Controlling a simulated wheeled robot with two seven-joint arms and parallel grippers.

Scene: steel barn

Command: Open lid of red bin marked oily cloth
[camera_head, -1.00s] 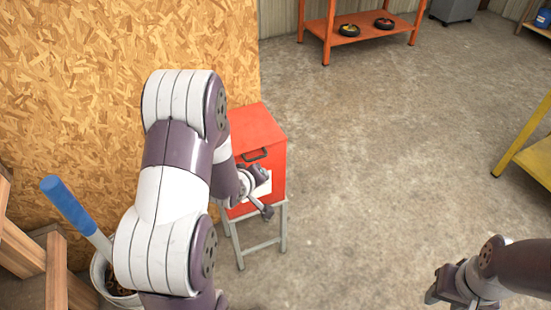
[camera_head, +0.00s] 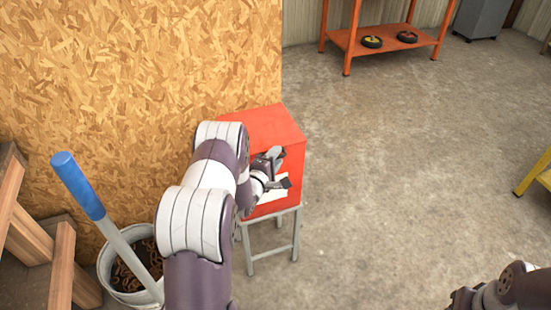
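The red bin (camera_head: 291,165) stands on a grey metal stand (camera_head: 272,248) against the chipboard wall. Its red lid (camera_head: 262,122) lies flat and closed on top. A white label (camera_head: 281,195) shows partly on its front; I cannot read it. My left arm reaches across the bin's left side. My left gripper (camera_head: 281,168) is in front of the bin's front face, its fingers apart, and it covers the place of the black handle. I cannot tell whether it touches the bin. My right gripper (camera_head: 462,300) is at the bottom right, partly cut off, away from the bin.
A grey bucket (camera_head: 106,270) with brown contents and a blue-handled tool (camera_head: 78,185) stands left of my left arm, beside wooden beams (camera_head: 62,265). An orange shelf (camera_head: 385,42) stands at the back. A yellow frame (camera_head: 535,172) is at right. The concrete floor between is clear.

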